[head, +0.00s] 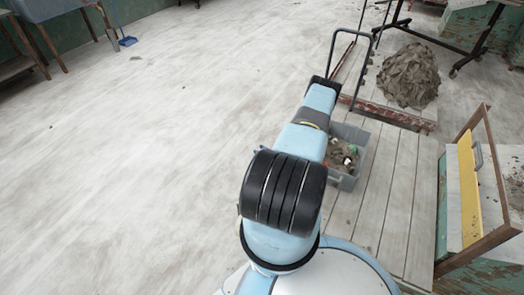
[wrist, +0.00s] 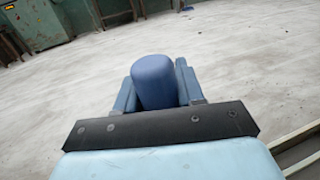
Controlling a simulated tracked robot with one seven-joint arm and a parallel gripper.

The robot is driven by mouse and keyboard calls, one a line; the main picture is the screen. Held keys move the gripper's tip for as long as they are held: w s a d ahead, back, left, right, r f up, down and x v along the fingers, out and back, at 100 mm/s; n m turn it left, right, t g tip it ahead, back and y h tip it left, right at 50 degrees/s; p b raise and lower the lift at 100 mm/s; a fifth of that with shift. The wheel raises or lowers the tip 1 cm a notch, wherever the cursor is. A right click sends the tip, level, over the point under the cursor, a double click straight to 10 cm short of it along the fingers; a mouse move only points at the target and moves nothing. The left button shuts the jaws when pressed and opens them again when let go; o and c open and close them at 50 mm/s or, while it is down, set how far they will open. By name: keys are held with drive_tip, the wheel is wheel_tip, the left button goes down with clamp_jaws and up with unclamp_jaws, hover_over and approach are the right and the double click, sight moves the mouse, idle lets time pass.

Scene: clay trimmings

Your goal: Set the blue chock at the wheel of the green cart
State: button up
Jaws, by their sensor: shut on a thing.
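In the wrist view my gripper (wrist: 157,88) is shut on a blue block with a rounded end (wrist: 154,78), which I take to be the blue chock. It sits between the two blue fingers and is held out over the pale floor. Its far side and lower part are hidden. In the head view my arm reaches forward, and its own links hide the gripper and the chock. I cannot make out a green cart or its wheel for certain in either view.
A grey crate of scraps (head: 350,150) stands right of my arm on planks, with a clay heap (head: 408,76) and a black tube frame (head: 341,35) beyond. A green-sided bench with a yellow board (head: 468,190) is at right. A blue dustpan (head: 128,41) lies far left. The left floor is mostly clear.

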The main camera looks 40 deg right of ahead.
drive_tip(key=shift+f, duration=0.25)
idle(0.4)
drive_tip(key=shift+c, duration=0.5)
drive_tip(key=o, duration=1.3)
drive_tip(key=shift+c, duration=0.2)
drive_tip(key=shift+s, duration=0.1)
drive_tip(key=s+d, duration=0.1)
drive_tip(key=s, duration=1.2)
drive_tip(key=shift+s+d, duration=0.25)
drive_tip(key=shift+d, duration=0.15)
